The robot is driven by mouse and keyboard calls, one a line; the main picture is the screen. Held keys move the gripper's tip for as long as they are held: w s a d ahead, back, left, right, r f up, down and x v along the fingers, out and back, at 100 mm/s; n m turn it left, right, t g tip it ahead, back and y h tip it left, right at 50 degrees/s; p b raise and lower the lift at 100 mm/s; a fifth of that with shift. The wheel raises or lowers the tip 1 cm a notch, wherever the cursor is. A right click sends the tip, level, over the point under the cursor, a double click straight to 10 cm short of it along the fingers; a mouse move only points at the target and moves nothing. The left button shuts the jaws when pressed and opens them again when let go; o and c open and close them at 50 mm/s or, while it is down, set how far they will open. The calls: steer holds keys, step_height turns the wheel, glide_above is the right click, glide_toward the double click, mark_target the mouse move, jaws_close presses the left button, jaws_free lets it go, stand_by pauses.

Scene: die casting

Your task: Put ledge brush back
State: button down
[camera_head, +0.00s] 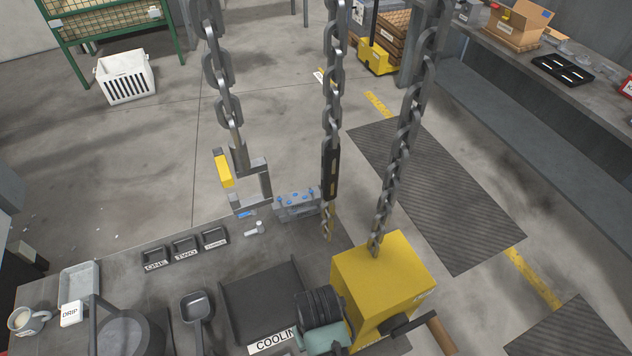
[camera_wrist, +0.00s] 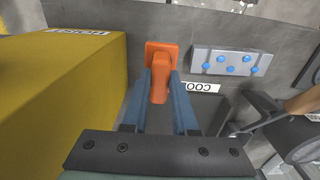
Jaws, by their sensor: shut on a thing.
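My gripper (camera_wrist: 160,88) shows in the wrist view with two blue-grey fingers. It is shut on an orange thing (camera_wrist: 161,52) with a wide, squarish far end and a narrower part between the fingers. I cannot tell if this is the ledge brush; no bristles show. The orange thing does not show in the head view, and my fingertips cannot be made out there.
A yellow box (camera_head: 385,285) stands close by and fills the left of the wrist view (camera_wrist: 60,100). A metal block with blue dots (camera_head: 297,207) sits at the table's far edge. A black COOLING tray (camera_head: 262,300) is nearby. Chains hang in front. Small labelled holders (camera_head: 185,248) stand left.

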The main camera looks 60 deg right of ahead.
steer(key=shift+f, duration=2.35)
steer(key=shift+w+d+f, duration=0.1)
steer(key=shift+f, duration=0.05)
steer(key=c, duration=0.7)
jaws_free()
step_height(320, 180, up, 12)
steer(key=shift+r, duration=0.15)
